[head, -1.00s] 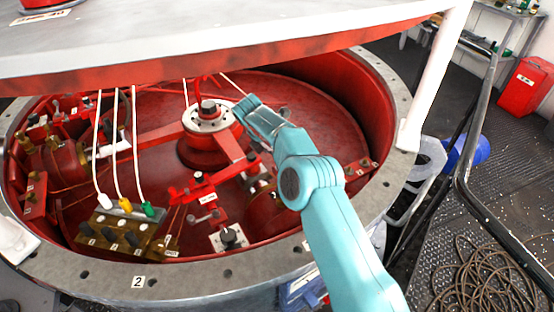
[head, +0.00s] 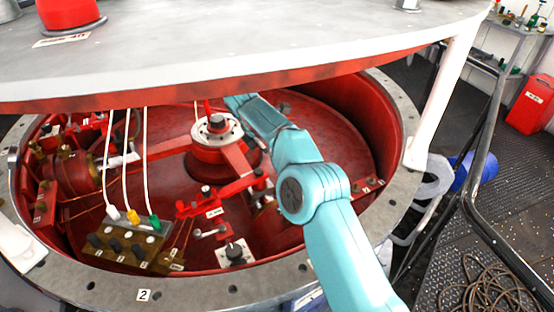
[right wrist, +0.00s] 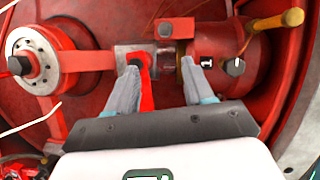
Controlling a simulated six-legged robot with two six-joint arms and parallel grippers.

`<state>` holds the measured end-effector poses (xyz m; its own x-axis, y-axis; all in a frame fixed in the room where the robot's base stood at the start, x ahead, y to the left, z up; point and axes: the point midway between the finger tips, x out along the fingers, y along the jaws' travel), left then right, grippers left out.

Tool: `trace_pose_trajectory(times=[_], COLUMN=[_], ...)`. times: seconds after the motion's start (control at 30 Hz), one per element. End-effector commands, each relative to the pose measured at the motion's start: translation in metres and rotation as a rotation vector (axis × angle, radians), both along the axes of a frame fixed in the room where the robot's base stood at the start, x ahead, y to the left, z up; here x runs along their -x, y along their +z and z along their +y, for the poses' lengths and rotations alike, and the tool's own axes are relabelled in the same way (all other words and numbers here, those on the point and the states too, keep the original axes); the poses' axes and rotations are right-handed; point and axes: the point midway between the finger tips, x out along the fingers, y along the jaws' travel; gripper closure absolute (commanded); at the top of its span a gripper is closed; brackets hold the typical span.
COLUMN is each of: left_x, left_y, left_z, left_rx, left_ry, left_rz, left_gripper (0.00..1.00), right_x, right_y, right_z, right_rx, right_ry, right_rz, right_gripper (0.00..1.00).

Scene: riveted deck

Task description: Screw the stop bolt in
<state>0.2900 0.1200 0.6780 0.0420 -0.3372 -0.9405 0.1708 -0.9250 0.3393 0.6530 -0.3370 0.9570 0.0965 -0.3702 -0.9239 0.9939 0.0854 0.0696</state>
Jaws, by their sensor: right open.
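Several dark bolts are in view, and I cannot tell which is the stop bolt. One dark bolt (head: 234,250) stands upright on a pale square plate inside the red drum. In the right wrist view, another dark bolt head (right wrist: 164,28) sits on a red bracket above a grey block (right wrist: 128,56). My right gripper (right wrist: 160,78) is open, its fingers apart below the block and a red cylinder (right wrist: 222,50). A red bar (right wrist: 147,95) shows between the fingers; contact is unclear. My left gripper is out of view.
A grey lid (head: 250,45) overhangs the drum, with white posts (head: 436,115) at its edge. White, yellow and green plugs with cables sit on a brass block (head: 120,248). A railing, coiled hose (head: 485,290) and red box (head: 533,100) are to the right.

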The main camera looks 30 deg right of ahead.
Motion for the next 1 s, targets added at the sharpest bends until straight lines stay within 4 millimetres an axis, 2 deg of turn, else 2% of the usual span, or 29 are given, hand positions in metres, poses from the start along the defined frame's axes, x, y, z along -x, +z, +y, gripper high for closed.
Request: trace_pose_trajectory(times=[0.13, 0.2, 0.27, 0.33, 0.4, 0.5, 0.6, 0.77, 1.0], left_x=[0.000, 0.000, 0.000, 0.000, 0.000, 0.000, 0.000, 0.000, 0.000], left_y=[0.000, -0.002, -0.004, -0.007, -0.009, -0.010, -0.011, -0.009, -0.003], left_z=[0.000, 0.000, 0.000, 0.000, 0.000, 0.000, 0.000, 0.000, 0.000], left_rx=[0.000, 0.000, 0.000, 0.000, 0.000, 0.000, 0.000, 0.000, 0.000], left_ry=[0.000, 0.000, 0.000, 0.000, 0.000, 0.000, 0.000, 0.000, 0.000], left_rz=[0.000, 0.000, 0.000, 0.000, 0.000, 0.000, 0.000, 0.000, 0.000], left_gripper=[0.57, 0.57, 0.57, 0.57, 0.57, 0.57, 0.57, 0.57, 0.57], right_x=[-0.015, -0.014, -0.006, 0.011, 0.031, 0.057, 0.063, 0.059, 0.037], right_y=[-0.026, -0.033, -0.034, -0.028, -0.020, -0.008, -0.002, -0.020, -0.071], right_z=[0.037, 0.041, 0.031, 0.006, -0.022, -0.061, -0.081, -0.083, -0.078], right_rx=[-0.206, -0.364, -0.504, -0.646, -0.721, -0.731, -0.724, -0.718, -0.717], right_ry=[-0.307, -0.552, -0.799, -1.088, -1.254, -1.337, -1.363, -1.369, -1.366], right_rz=[-0.184, -0.266, -0.322, -0.372, -0.397, -0.426, -0.456, -0.454, -0.451], right_gripper=[0.48, 0.48, 0.48, 0.48, 0.48, 0.48, 0.48, 0.48, 0.48])
